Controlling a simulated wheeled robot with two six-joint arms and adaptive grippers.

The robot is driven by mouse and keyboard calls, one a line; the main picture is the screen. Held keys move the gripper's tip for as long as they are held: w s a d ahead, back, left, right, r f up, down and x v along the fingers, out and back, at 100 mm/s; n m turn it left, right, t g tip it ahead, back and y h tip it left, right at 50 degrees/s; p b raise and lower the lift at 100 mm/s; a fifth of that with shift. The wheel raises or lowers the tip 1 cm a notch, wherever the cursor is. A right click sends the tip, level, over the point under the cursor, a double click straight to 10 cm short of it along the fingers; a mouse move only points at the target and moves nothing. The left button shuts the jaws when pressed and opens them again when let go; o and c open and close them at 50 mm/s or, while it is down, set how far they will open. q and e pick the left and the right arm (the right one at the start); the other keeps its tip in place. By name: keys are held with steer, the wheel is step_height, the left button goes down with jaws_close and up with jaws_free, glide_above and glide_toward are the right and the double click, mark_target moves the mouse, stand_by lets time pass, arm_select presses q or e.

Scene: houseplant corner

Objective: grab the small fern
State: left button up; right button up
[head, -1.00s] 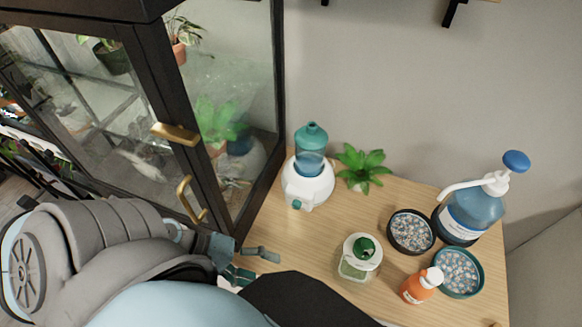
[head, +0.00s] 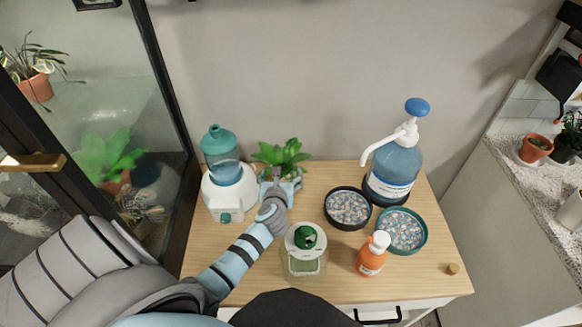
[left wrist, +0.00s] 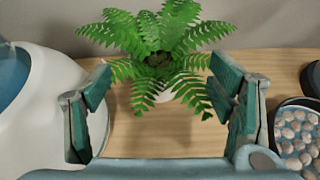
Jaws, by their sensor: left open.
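The small fern (head: 281,153) stands at the back of the wooden cabinet top against the wall, with bright green fronds. In the left wrist view the fern (left wrist: 158,45) fills the upper middle, and part of its white pot (left wrist: 165,95) shows under the leaves. My left gripper (head: 280,180) is open just in front of the fern. In the left wrist view its two fingers (left wrist: 163,105) are spread wide, with some fronds reaching between them and the pot just beyond. In the head view the gripper hides the pot. My right gripper is not in view.
A white humidifier with a teal bottle (head: 231,190) stands close left of the gripper. Right are a dark pebble tray (head: 348,207), a teal pebble tray (head: 403,230) and a blue pump bottle (head: 392,175). A green-capped jar (head: 304,248) and orange bottle (head: 372,254) stand in front.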

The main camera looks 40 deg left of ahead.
mark_target(283, 162)
arm_select(q)
steer(key=b+x, duration=0.2)
steer(key=x, duration=0.5)
steer(key=shift+s+f, duration=0.1)
steer(key=shift+f, duration=0.1)
steer(key=b+x, duration=0.3)
steer(key=x, duration=0.1)
steer(key=shift+s+d+f+b, duration=0.1)
steer(key=shift+s+f+b, duration=0.05)
steer(key=shift+f+b, duration=0.25)
steer(key=shift+w+a+f, duration=0.1)
steer(key=shift+w+a, duration=0.1)
steer(key=shift+w, duration=0.1)
steer(key=shift+w+a, duration=0.1)
steer(key=c, duration=1.3)
